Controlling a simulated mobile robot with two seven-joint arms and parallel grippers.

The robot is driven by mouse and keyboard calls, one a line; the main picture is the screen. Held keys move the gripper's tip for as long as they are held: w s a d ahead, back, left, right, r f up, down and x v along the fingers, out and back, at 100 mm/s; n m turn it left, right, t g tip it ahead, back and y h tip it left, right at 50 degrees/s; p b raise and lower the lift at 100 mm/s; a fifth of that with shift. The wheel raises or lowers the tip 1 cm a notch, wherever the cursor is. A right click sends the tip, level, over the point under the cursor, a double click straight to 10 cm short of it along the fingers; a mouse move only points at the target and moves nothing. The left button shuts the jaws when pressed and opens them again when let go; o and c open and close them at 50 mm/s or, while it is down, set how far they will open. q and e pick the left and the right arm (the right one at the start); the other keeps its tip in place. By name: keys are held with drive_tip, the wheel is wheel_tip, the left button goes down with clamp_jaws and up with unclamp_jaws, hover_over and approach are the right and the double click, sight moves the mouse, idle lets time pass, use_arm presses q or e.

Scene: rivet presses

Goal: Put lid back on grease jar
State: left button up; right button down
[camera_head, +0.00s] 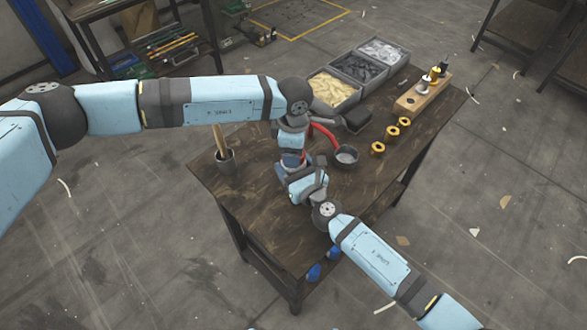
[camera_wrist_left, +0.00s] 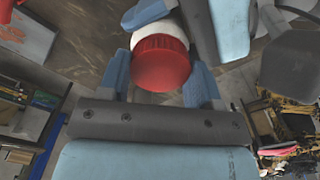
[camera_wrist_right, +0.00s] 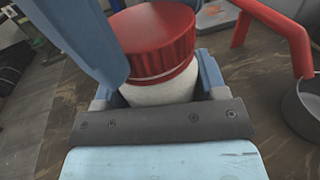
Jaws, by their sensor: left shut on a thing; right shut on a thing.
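The red ribbed lid (camera_wrist_right: 155,35) sits over the mouth of the white grease jar (camera_wrist_right: 165,90) in the right wrist view. A thin pale line runs around its lower edge; I cannot tell whether it is fully screwed down. My right gripper (camera_wrist_right: 158,88) is shut on the jar body. In the left wrist view my left gripper (camera_wrist_left: 160,85) is shut on the red lid (camera_wrist_left: 160,65), with the white jar (camera_wrist_left: 162,32) behind it. In the head view my left gripper (camera_head: 291,162) and right gripper (camera_head: 304,184) meet above the table, and they hide the jar and lid.

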use_arm(q)
drive_tip(key=m, duration=1.3)
drive_tip(key=shift+m, duration=0.3)
drive_tip(key=m, duration=0.6)
drive_tip(key=shift+m, duration=0.3)
drive_tip(key=m, duration=0.5)
drive_tip(key=shift+f, duration=0.1)
drive_tip(key=o, duration=1.1)
wheel_tip(320, 180, up, 12)
